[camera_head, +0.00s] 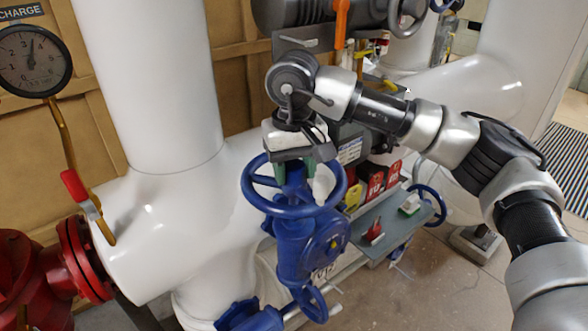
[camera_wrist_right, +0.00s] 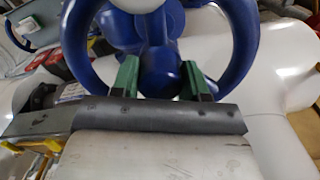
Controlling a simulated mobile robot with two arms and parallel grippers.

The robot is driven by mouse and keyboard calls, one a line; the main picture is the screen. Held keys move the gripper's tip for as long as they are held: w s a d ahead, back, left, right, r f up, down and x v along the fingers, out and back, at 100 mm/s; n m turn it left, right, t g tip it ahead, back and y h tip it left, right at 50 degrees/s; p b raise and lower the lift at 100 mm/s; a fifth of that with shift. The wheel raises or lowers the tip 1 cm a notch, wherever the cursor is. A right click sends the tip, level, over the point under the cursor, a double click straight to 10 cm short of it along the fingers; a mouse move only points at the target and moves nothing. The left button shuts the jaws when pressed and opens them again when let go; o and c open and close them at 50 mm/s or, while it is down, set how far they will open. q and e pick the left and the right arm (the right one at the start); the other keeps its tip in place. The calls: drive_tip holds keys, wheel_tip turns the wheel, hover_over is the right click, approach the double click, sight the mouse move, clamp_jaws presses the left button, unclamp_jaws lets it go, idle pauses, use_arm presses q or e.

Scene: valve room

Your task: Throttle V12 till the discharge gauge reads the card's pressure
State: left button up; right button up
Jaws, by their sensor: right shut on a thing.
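The discharge gauge (camera_head: 34,59) is at the upper left of the head view. Its label is cut off to "CHARGE", and its needle points nearly straight up, close to the 3. A blue handwheel (camera_head: 262,203) sits on a blue valve body (camera_head: 300,250) at the middle. My right gripper (camera_head: 295,170) comes down from above, its green fingers shut on the wheel's hub area. In the right wrist view, the fingers (camera_wrist_right: 160,68) straddle the blue hub inside the wheel rim (camera_wrist_right: 242,45). I cannot make out the pressure card. My left gripper is out of view.
Large white pipes (camera_head: 150,80) stand behind and left of the valve. A red-handled small valve (camera_head: 75,185) is below the gauge, by a red flange (camera_head: 80,258). Open floor lies at lower right.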

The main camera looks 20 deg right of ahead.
drive_tip(key=m, duration=0.4)
drive_tip(key=shift+s+f+b, duration=0.1)
drive_tip(key=shift+f+b, duration=0.2)
drive_tip(key=shift+f, duration=0.1)
drive_tip(key=m, duration=0.4)
drive_tip(key=m+b, duration=0.1)
drive_tip(key=m, duration=0.6)
drive_tip(key=shift+a, duration=0.1)
drive_tip(key=m, duration=0.4)
drive_tip(key=shift+m+b, duration=0.3)
drive_tip(key=m, duration=0.8)
drive_tip(key=shift+b, duration=0.3)
drive_tip(key=m, duration=0.3)
drive_tip(key=shift+m, duration=0.4)
